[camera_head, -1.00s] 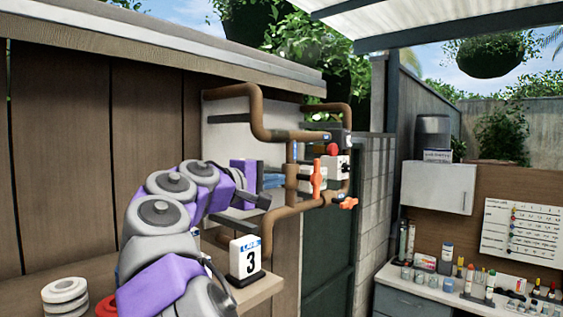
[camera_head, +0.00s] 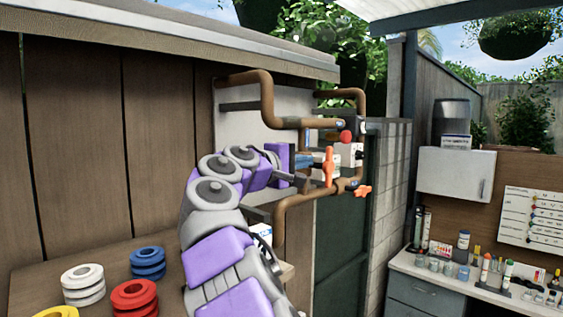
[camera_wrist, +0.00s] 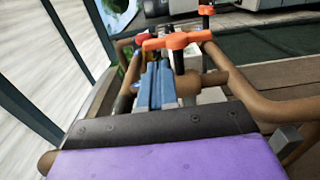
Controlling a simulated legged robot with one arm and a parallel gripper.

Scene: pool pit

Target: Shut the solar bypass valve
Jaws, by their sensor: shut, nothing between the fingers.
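Brown pipes (camera_head: 266,100) run along the wall and carry two orange valve handles. The nearer handle (camera_head: 328,166) stands upright in the head view; the lower handle (camera_head: 362,191) lies more sideways. No readable label shows which is the solar bypass valve. In the wrist view the nearer orange handle (camera_wrist: 178,41) lies across, just beyond my fingertips, and the other handle (camera_wrist: 206,10) is farther off. My gripper (camera_wrist: 154,68) is shut and empty, its blue-grey fingers pointing at the nearer handle. In the head view my gripper (camera_head: 310,182) is close left of that handle; contact cannot be told.
A red knob (camera_head: 346,137) and a white box (camera_head: 350,154) sit by the pipes. Stacked rings, white (camera_head: 83,284), red (camera_head: 135,297) and blue (camera_head: 148,262), stand on the ledge at lower left. A bench with bottles (camera_head: 440,285) is at right.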

